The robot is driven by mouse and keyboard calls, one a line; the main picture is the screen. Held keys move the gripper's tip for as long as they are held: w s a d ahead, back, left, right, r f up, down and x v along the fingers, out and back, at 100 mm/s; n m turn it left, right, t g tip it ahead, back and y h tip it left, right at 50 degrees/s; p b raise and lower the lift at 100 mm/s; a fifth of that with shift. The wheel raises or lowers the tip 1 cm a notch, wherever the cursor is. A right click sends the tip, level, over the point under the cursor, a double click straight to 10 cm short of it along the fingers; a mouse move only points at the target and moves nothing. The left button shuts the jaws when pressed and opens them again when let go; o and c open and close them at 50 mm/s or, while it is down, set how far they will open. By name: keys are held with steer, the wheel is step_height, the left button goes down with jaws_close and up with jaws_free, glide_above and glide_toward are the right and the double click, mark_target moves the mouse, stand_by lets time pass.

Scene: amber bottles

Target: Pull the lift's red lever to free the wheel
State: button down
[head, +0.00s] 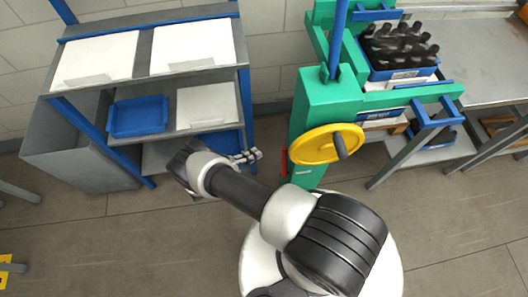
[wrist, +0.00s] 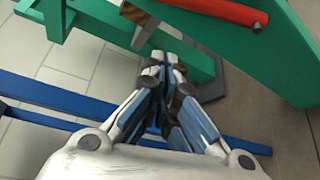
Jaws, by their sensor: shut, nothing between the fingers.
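The lift (head: 326,100) is a green frame with a yellow wheel (head: 318,150) that has a dark knob. The red lever (head: 284,161) shows as a thin red strip at the lift's left side, low beside the wheel. In the wrist view the red lever (wrist: 222,9) is a red bar along the green body at the top right. My gripper (head: 256,154) is left of the lever and apart from it. In the wrist view my gripper (wrist: 165,57) is shut and empty, its tips below and left of the lever.
A blue crate (head: 402,71) of dark bottles sits on the lift. A shelf rack (head: 243,85) with white boards and a blue tray (head: 138,117) stands left, close behind my gripper. A grey bin (head: 75,150) is further left. The front floor is mostly clear.

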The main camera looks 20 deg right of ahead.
mark_target(284, 161)
steer(key=s+d+b, duration=0.1)
steer(key=d, duration=0.7)
steer(key=shift+s+d, duration=0.25)
steer(key=shift+s, duration=0.1)
steer(key=shift+f, duration=0.1)
steer(key=shift+s, duration=0.1)
